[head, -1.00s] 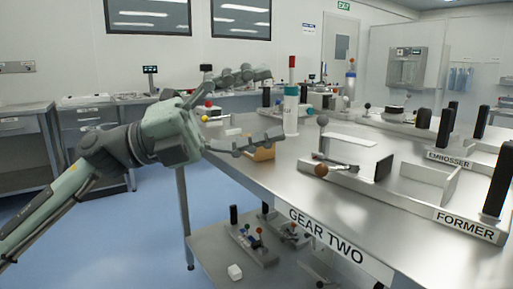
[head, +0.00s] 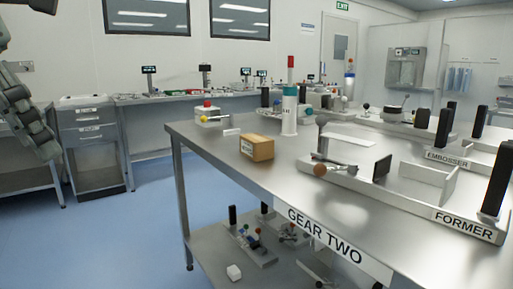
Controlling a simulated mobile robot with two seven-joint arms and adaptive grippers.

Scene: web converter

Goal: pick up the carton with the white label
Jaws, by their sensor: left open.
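A small brown carton (head: 257,147) with a white label on its left face sits on the metal table (head: 225,168), near its left front edge. Nothing touches it. My left gripper (head: 28,120) is at the far left edge of the head view, partly cut off, open and well away from the carton. My right gripper is not in view.
A white cylinder with a red top (head: 289,105) stands just behind the carton. A small box with a red button (head: 207,115) is at the table's back left corner. The FORMER fixture (head: 400,190) lies to the right. Cabinets (head: 95,150) stand at left.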

